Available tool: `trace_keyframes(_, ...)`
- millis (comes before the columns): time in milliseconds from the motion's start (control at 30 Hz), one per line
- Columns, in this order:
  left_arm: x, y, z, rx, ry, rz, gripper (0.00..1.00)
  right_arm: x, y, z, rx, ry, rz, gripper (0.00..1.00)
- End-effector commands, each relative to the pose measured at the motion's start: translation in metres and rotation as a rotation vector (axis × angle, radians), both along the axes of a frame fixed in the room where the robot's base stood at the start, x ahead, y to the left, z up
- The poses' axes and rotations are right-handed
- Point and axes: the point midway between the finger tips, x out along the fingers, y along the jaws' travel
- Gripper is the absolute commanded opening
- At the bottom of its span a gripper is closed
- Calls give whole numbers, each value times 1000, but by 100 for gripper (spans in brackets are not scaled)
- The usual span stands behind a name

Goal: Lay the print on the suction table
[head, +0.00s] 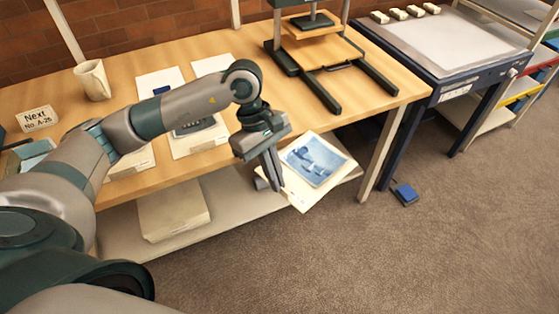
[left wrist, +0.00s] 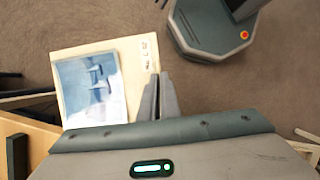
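The print, a blue picture (head: 315,160) on a cream mount, hangs in the air in front of the workbench's front edge in the head view. My left gripper (head: 271,187) is shut on an edge of its mount. In the left wrist view the fingers (left wrist: 159,78) meet the mount's right side, and the print (left wrist: 92,88) lies flat and unbent to their left. The suction table (head: 450,42), with a pale top and dark blue frame, stands at the upper right, apart from the print. My right gripper is not in view.
Several small pale blocks (head: 404,13) lie along the suction table's back edge. A mug (head: 92,80) and boxes are left. A blue pedal (head: 405,194) lies on the open floor.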

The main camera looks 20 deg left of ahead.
Motion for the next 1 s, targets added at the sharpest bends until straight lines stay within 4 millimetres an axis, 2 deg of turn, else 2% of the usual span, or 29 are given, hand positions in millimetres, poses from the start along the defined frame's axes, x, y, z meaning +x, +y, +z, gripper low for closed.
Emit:
trace_keyframes(400, -31, 1, -63, -10, 8, -799, 0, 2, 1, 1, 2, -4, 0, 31)
trace_keyframes(600, -42, 3, -84, -15, 15, -1082, 0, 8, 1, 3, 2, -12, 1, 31)
trace_keyframes(800, -46, 5, -92, -18, 19, -1192, 0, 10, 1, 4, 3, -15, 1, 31)
trace_keyframes(1000, -46, 5, -93, -18, 19, -1197, 0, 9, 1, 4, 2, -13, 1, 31)
